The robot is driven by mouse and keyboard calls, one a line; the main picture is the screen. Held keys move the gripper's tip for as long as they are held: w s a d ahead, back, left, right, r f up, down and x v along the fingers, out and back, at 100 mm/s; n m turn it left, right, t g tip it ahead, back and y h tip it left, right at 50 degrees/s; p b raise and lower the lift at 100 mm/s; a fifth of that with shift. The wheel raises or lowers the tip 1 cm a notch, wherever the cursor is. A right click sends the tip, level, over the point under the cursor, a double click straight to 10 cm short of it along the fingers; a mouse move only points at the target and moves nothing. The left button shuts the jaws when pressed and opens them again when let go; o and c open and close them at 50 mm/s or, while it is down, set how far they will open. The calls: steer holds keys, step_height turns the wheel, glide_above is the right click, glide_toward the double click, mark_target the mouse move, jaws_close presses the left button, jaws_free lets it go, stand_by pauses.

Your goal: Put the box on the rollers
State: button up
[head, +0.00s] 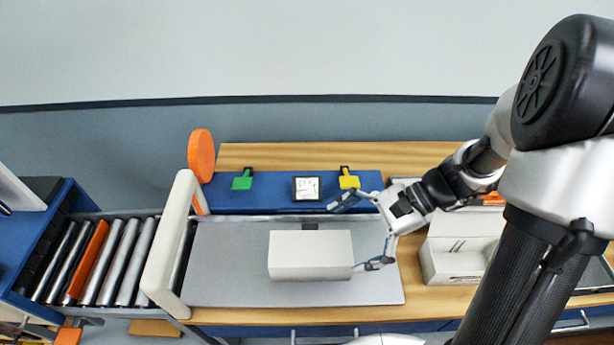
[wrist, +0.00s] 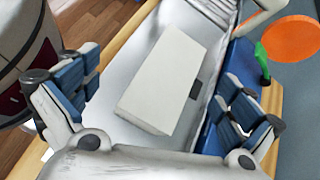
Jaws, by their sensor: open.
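A plain white box (head: 310,256) lies on a grey plate (head: 221,262) on the wooden bench. In the wrist view the box (wrist: 163,78) lies between my two spread fingers, farther out than the fingertips. My gripper (head: 357,232) is open and empty at the box's right end, one finger toward the back and one toward the front. In the head view the front finger is close to the box's right edge; I cannot tell whether it touches. The metal rollers (head: 117,262) are at the left, beyond a cream-coloured arch (head: 170,240).
A blue ledge (head: 270,200) behind the plate carries a green tag (head: 242,180), a yellow tag (head: 349,180) and a white-faced square (head: 306,188). An orange disc (head: 201,155) stands at the back left. The plate left of the box is clear.

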mark_target(314, 245)
steer(key=w+f+m+y, duration=0.1)
steer(key=w+f+m+t+y, duration=0.1)
steer(key=f+m, duration=0.1)
steer(key=w+d+f+m, duration=0.1)
steer(key=f, duration=0.1)
steer(key=shift+w+d+f+m+t+y, duration=0.1)
steer(key=shift+m+t+y, duration=0.2)
steer(key=shift+t+y, duration=0.1)
steer(key=shift+f, duration=0.15)
steer(key=b+x, duration=0.2)
steer(key=x, duration=0.5)
steer(key=shift+a, duration=0.35)
steer(key=shift+c, duration=0.5)
steer(key=c, duration=1.2)
